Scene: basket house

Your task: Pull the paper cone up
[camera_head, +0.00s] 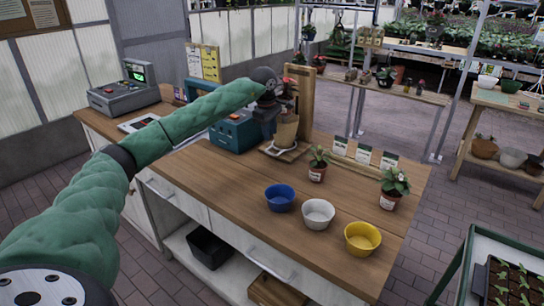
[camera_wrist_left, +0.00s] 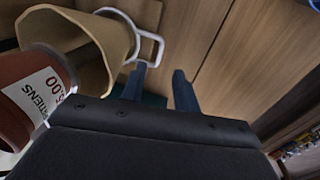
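The tan paper cone (camera_head: 286,132) stands upright with its wide end up, in a white ring holder (camera_head: 284,149) on a small wooden base. In the left wrist view the cone (camera_wrist_left: 75,42) shows its faceted open rim, and the white ring (camera_wrist_left: 150,46) is beside it. A red-brown pot with a white label (camera_wrist_left: 32,100) is close to the cone's mouth; how far it is inside I cannot tell. My left gripper (camera_wrist_left: 160,82) is open, its two fingers apart beside the cone and near the ring, with nothing visibly gripped. My right gripper does not show.
A wooden post (camera_head: 305,100) stands right behind the cone, and a teal box (camera_head: 233,133) is to its left. Two potted plants (camera_head: 318,164) (camera_head: 394,188) and blue (camera_head: 280,197), white (camera_head: 318,213) and yellow (camera_head: 362,238) bowls stand on the worktop. Its front left is clear.

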